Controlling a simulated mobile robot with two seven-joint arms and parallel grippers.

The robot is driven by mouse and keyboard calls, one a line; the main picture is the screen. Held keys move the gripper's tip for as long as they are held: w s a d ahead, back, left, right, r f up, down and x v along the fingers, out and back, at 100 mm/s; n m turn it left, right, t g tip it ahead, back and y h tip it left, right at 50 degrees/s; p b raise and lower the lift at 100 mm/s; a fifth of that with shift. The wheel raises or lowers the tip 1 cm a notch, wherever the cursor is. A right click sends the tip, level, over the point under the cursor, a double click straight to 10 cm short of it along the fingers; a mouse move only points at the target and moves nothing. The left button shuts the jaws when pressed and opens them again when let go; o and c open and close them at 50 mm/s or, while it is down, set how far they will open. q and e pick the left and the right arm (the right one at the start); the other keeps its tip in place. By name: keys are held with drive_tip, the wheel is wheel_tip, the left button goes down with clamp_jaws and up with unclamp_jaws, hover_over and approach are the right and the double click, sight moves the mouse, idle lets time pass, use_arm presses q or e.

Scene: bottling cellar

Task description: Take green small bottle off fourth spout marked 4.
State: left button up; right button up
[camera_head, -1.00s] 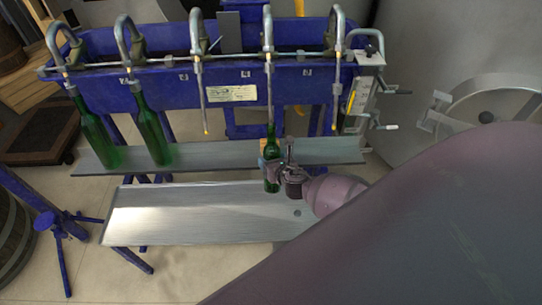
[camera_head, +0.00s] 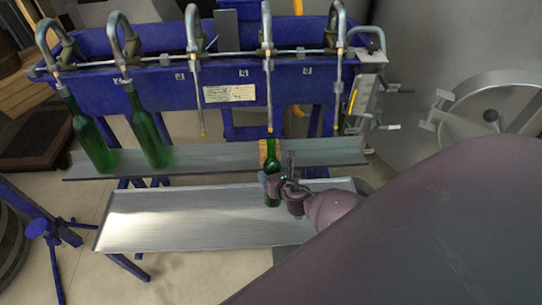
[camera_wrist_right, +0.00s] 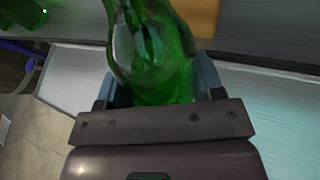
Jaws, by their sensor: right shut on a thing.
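The green small bottle (camera_head: 271,160) is upright at the fourth spout (camera_head: 268,88), which hangs by the label 4. Its mouth shows just below the spout's tip in the head view, with the tip seemingly clear of it. My right gripper (camera_head: 273,187) is shut around the bottle's lower body. In the right wrist view the green glass (camera_wrist_right: 155,50) fills the space between the fingers, and its base is hidden by the gripper. My left gripper is not in view.
Two larger green bottles (camera_head: 91,138) (camera_head: 148,135) hang at the first two spouts. The rear metal shelf (camera_head: 215,157) runs below the spouts. A wooden block (camera_head: 263,150) shows behind the small bottle. The front metal shelf (camera_head: 170,220) is bare on its left. The third and fifth spouts are empty.

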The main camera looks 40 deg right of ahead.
drive_tip(key=shift+s+a+f+b, duration=0.15)
drive_tip(key=shift+s+f+b, duration=0.1)
drive_tip(key=shift+f+b, duration=0.4)
drive_tip(key=shift+s+a+r+p, duration=0.1)
drive_tip(key=shift+p, duration=0.25)
drive_tip(key=shift+s+a+r, duration=0.2)
drive_tip(key=shift+s, duration=0.1)
drive_tip(key=shift+s+a+r+p, duration=0.1)
drive_tip(key=shift+s+a+p, duration=0.15)
drive_tip(key=shift+s+p, duration=0.2)
drive_tip(key=shift+s+a+r+p, duration=0.3)
drive_tip(key=shift+s+a, duration=0.15)
drive_tip(key=shift+s, duration=0.25)
drive_tip(key=shift+s+a+r+p, duration=0.15)
drive_tip(key=shift+s+a+p, duration=0.2)
drive_tip(key=shift+s, duration=0.35)
drive_tip(key=shift+s+a+r, duration=0.2)
drive_tip(key=shift+s+a, duration=0.2)
drive_tip(key=shift+s, duration=0.15)
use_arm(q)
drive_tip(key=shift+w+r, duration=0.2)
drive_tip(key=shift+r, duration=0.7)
use_arm(e)
drive_tip(key=shift+s+a, duration=0.1)
drive_tip(key=shift+s, duration=0.05)
